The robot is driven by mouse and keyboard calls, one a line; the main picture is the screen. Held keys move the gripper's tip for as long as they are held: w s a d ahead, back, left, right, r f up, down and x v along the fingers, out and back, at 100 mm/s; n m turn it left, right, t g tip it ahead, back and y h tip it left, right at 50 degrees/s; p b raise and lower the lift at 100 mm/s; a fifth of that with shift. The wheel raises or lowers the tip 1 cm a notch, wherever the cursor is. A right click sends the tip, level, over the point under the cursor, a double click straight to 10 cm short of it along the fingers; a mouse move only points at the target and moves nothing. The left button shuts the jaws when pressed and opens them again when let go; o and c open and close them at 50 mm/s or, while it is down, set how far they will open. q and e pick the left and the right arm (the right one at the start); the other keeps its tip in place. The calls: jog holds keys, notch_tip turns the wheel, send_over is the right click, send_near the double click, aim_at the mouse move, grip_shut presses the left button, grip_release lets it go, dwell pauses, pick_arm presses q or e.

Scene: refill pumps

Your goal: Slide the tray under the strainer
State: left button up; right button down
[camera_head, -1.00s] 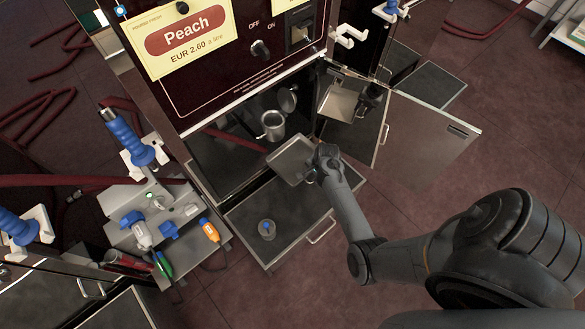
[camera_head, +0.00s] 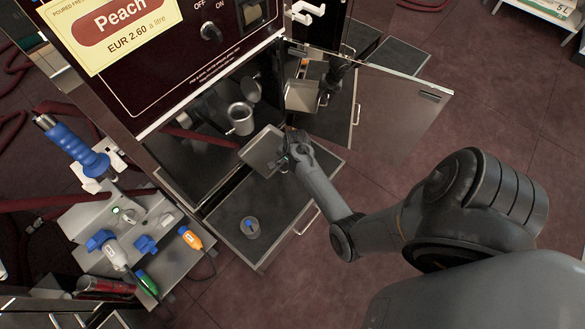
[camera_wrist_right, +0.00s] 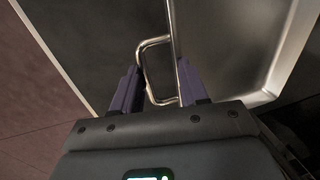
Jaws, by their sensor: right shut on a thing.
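The tray (camera_head: 262,149) is a shallow, square metal pan. In the head view it is at the front of the open cabinet, above the pulled-out drawer. The strainer (camera_head: 240,118) appears to be the round metal cup inside the cabinet, behind and slightly left of the tray; its underside is hidden. My right gripper (camera_head: 291,147) is at the tray's right edge. My left gripper is not in view.
The open drawer (camera_head: 275,205) below the tray holds a small clear cup (camera_head: 250,227).

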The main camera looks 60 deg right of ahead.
aim_at(266, 151)
jog(key=w, duration=0.2)
jog(key=w+d+b, duration=0.1)
jog(key=w, duration=0.1)
jog(key=shift+w+d, duration=0.1)
jog(key=shift+w, duration=0.1)
jog(key=shift+w+d+f+b, duration=0.1)
jog(key=shift+w+d+b, duration=0.15)
jog(key=shift+w+b, duration=0.65)
jog(key=shift+w+d+f+b, duration=0.1)
jog(key=shift+w+d+b, duration=0.15)
jog(key=shift+w, duration=1.15)
jog(key=shift+w+d+r+b, duration=0.1)
jog(key=shift+w+d+b, duration=0.1)
jog(key=shift+w+b, duration=0.6)
jog(key=shift+w, duration=0.35)
jog(key=shift+r, duration=0.1)
jog(key=shift+f, duration=0.4)
jog(key=c, duration=0.5)
grip_release()
jog(key=shift+c, duration=0.2)
jog(key=shift+o, duration=0.2)
